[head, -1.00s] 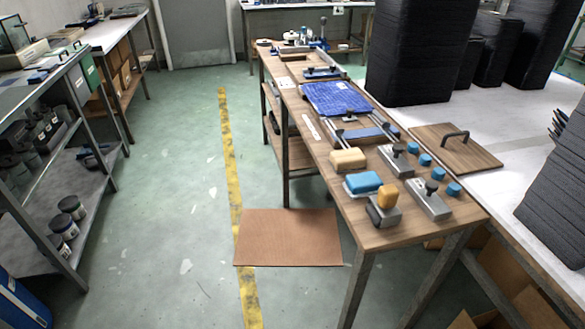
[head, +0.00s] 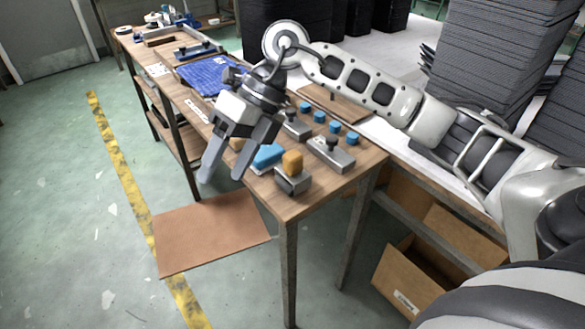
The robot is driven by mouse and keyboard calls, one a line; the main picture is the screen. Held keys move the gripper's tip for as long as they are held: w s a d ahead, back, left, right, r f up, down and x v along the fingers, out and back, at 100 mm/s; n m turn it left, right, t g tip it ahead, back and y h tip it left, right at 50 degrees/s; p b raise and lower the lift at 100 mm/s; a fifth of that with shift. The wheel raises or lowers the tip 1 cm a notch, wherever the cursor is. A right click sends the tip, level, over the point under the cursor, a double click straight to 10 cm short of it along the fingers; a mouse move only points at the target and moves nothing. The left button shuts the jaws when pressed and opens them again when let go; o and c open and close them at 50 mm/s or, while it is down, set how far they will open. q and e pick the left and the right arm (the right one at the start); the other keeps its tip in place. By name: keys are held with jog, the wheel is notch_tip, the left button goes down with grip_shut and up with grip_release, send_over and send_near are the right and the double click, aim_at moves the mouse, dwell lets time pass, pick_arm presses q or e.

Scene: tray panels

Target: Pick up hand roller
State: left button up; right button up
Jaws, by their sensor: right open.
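The hand roller (head: 292,178), as I take it, is the grey piece with an orange-yellow grip at the near end of the wooden workbench (head: 330,187). It stands on the bench near the front edge, and nothing holds it. My right gripper (head: 222,176) is open and empty, its two fingers pointing down and to the left. In the picture it lies left of the roller, over the bench's left edge, apart from the roller. My left gripper is not in view.
A blue block (head: 268,156) sits just left of the roller. Metal blocks with black knobs (head: 331,153) and several blue caps (head: 335,126) stand behind it. A blue mat (head: 200,76) lies farther back. A brown mat (head: 210,232) lies on the floor.

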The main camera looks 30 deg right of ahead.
jog(key=w+d+r+m+t+h, duration=0.1)
jog(key=w+d+r+h, duration=0.2)
jog(key=d, duration=0.5)
jog(key=d+r+m+t+h, duration=0.1)
jog(key=d+r+m+h, duration=0.2)
jog(key=d, duration=0.5)
jog(key=n+h, duration=0.1)
jog(key=h, duration=0.1)
send_over(293, 154)
jog(key=s, duration=0.1)
notch_tip(293, 154, down, 9)
jog(key=shift+s+f, duration=0.1)
jog(key=shift+f, duration=0.05)
jog(key=shift+y, duration=0.3)
jog(key=shift+w+f, duration=0.2)
jog(key=shift+f, duration=0.85)
jog(key=shift+w+f, duration=0.2)
jog(key=shift+f, duration=0.85)
jog(key=shift+w+f, duration=0.2)
jog(key=shift+f, duration=0.85)
jog(key=c, duration=1.2)
